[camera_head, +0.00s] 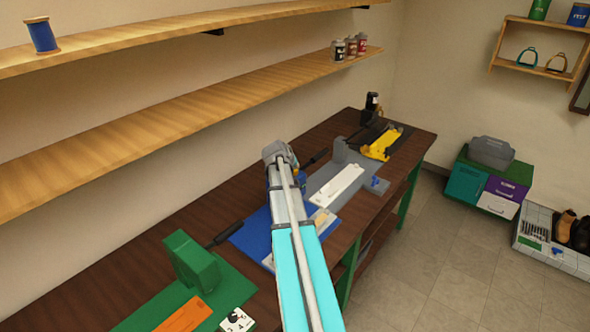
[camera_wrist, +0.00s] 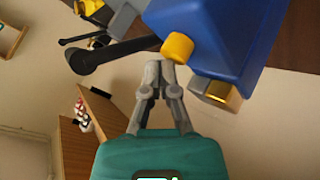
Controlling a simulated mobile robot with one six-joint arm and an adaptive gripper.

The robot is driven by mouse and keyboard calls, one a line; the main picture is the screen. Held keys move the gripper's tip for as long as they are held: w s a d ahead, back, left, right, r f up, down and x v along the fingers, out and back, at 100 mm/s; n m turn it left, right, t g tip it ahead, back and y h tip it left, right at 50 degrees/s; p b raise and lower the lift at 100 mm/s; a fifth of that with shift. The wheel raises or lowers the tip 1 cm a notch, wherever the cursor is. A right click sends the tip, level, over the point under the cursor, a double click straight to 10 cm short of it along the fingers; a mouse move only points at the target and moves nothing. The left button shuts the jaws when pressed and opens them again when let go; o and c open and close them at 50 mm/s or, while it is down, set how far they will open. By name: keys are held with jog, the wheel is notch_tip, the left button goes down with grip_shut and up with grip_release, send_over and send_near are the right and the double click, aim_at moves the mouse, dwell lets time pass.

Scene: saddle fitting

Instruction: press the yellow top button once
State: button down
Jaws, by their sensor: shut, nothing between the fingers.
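The yellow top button (camera_wrist: 177,48) is a short rounded knob on a blue press (camera_wrist: 218,35) in the wrist view. My gripper (camera_wrist: 158,66) is shut and empty, its fingertips just below the button in the picture. I cannot tell whether they touch it. A grey part with a brass end (camera_wrist: 222,95) is on the press, right of the fingers. A black lever (camera_wrist: 105,58) reaches left from the press. In the head view my arm hides the button and most of the press; its blue base mat (camera_head: 252,242) shows beside the arm.
A green press (camera_head: 192,262) stands nearer on the dark bench (camera_head: 130,262). A grey station (camera_head: 322,188) and a yellow-and-black one (camera_head: 382,145) stand farther along. Wooden shelves (camera_head: 130,132) run along the wall behind; jars (camera_head: 350,47) stand on the lower one.

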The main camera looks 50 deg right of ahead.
aim_at(295, 171)
jog(key=shift+r+p, duration=0.4)
jog(key=shift+r, duration=0.15)
jog(key=shift+r+p, duration=2.5)
